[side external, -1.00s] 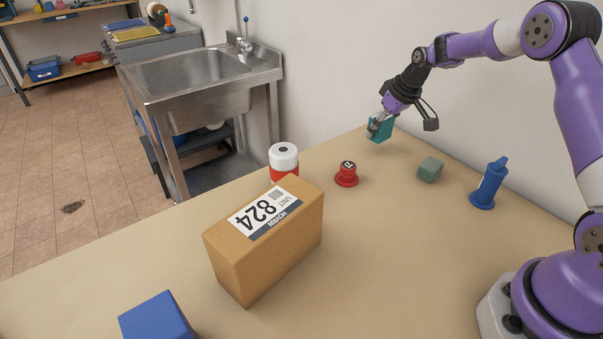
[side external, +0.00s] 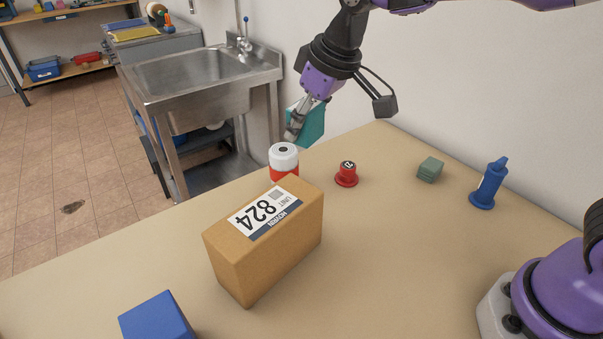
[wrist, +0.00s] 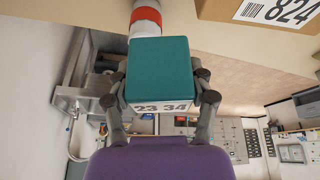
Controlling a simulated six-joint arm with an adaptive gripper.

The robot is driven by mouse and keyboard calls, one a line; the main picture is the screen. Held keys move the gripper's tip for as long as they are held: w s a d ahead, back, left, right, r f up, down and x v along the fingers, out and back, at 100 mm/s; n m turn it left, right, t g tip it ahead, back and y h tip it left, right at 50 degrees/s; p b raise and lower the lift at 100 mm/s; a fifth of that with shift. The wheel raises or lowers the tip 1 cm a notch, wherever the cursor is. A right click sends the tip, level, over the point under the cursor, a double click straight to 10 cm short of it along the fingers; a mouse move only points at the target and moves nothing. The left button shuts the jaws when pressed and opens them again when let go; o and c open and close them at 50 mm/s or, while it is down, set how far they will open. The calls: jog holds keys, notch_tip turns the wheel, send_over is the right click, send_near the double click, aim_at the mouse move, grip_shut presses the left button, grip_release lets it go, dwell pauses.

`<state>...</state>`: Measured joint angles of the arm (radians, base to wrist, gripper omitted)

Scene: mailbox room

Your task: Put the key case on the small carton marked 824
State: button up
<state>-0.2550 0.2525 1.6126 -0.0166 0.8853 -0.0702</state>
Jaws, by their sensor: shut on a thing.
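The key case (side external: 309,124) is a teal box held in my gripper (side external: 296,128), which is shut on it. In the wrist view the key case (wrist: 160,72) sits between both fingers, with a white edge marked "23 34". The carton marked 824 (side external: 270,255) is a brown box standing on the table, its white label on top. My gripper holds the key case in the air, above and behind the carton in the side view, apart from it. A corner of the carton (wrist: 230,12) shows at the top right of the wrist view.
A red and white jar (side external: 284,160) stands close behind the carton, near the key case. A red stamp (side external: 346,175), a grey-green block (side external: 430,169) and a blue tool (side external: 488,184) stand to the right. A blue box (side external: 157,320) is in front. The table (side external: 390,270) is clear right of the carton.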

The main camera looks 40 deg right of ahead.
jog(key=s+a+r+n+y, duration=0.1)
jog(key=s+a+r+n, duration=0.25)
jog(key=s+a, duration=0.45)
jog(key=s+a+r+n+y, duration=0.15)
jog(key=s+a+r, duration=0.25)
jog(key=s+a, duration=0.4)
jog(key=g, duration=0.1)
send_over(256, 210)
jog(key=s+d, duration=0.1)
jog(key=shift+h, duration=0.25)
notch_tip(256, 210, down, 7)
jog(key=shift+s, duration=0.15)
jog(key=shift+f, duration=2.05)
jog(key=shift+f, duration=0.1)
jog(key=o, duration=1.2)
